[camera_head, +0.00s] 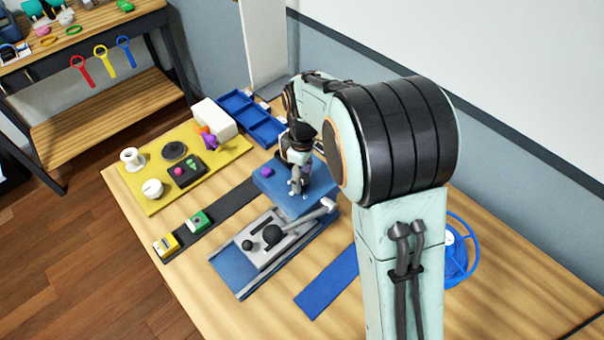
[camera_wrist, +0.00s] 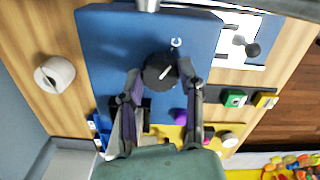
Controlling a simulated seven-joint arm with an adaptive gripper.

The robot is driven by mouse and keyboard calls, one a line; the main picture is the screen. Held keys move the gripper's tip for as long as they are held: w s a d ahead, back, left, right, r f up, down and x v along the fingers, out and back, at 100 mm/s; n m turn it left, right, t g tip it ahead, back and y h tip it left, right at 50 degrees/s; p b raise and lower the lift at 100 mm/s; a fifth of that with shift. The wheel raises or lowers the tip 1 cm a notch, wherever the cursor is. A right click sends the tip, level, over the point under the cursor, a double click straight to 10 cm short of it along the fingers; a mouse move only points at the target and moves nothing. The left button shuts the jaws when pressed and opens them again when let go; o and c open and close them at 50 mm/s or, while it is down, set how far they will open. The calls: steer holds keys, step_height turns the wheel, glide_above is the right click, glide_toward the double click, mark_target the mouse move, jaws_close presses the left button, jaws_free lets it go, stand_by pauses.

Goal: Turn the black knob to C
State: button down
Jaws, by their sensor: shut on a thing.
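The black knob (camera_wrist: 157,75) sits on a blue panel (camera_wrist: 110,45) in the wrist view. A white pointer line on the knob slants toward the upper right of that picture. A small white mark (camera_wrist: 176,43) shows on the panel just above the knob; I cannot read it surely. My gripper (camera_wrist: 160,70) has one finger on each side of the knob and is shut on it. In the head view my gripper (camera_head: 297,188) is down at the blue panel (camera_head: 275,190) and hides the knob.
A purple knob (camera_head: 266,172) is on the blue panel, left of my gripper. A grey plate with black knobs (camera_head: 270,236) lies in front. A yellow board (camera_head: 215,175) with several parts is at left, blue trays (camera_head: 250,110) behind, and a blue wheel (camera_head: 468,268) at right.

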mark_target(302, 179)
stand_by(0.3)
steer(key=c, duration=0.7)
jaws_free()
step_height(302, 179, up, 12)
